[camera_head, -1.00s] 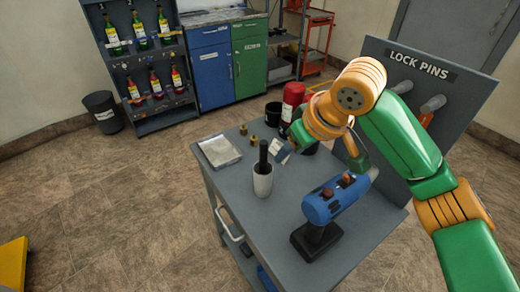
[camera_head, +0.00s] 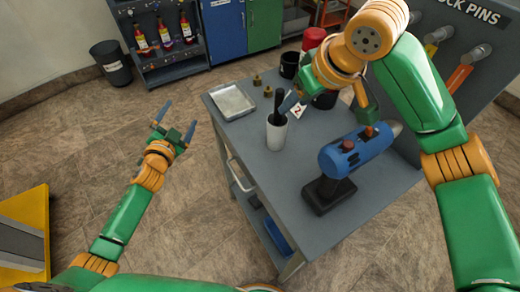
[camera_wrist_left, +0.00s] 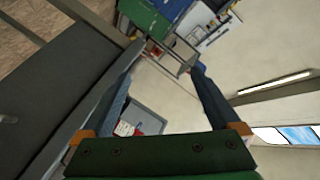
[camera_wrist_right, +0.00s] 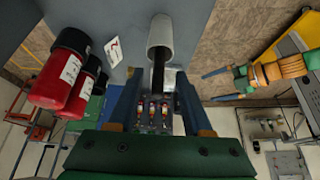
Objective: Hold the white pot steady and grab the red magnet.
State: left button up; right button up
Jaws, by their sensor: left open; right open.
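The white pot (camera_head: 277,134) stands upright on the grey table, with a black rod-like handle (camera_head: 278,98) rising from it. In the right wrist view the pot (camera_wrist_right: 160,33) and the black rod (camera_wrist_right: 158,70) lie ahead between my right fingers. My right gripper (camera_head: 293,104) is open close to the pot's top; whether it touches the rod I cannot tell. My left gripper (camera_head: 177,120) is open and empty, left of the table and apart from the pot. I cannot make out a red magnet; the pot's inside is hidden.
A blue tool on a black base (camera_head: 345,158) stands right of the pot. A silver tray (camera_head: 233,102) and small brass pieces (camera_head: 257,80) lie behind. Red canisters (camera_wrist_right: 55,80) and a numbered card (camera_wrist_right: 113,53) are near my right gripper. The lock-pins panel (camera_head: 470,50) bounds the right.

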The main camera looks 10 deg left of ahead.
pick_arm(q)
jog(key=s+d+h, duration=0.1)
jog(key=d+h, duration=0.1)
jog(key=d, duration=0.2)
jog(key=s+d+h, duration=0.1)
jog(key=d, duration=0.4)
jog(key=s+d+n+h, duration=0.1)
jog(key=d+h, duration=0.1)
jog(key=d, duration=0.2)
jog(key=shift+s+d+f+h, duration=0.3)
jog(key=n+g+h, duration=0.1)
jog(key=n+h, duration=0.1)
jog(key=h, duration=0.2)
send_near(271, 140)
jog(key=x, duration=0.5)
jog(key=shift+w+a+r, duration=0.1)
jog(key=shift+w+a, duration=0.15)
jog(key=shift+w, duration=0.15)
jog(key=x, duration=0.7)
jog(key=shift+s+d, duration=0.2)
jog(key=shift+d, duration=0.15)
jog(key=c, duration=1.4)
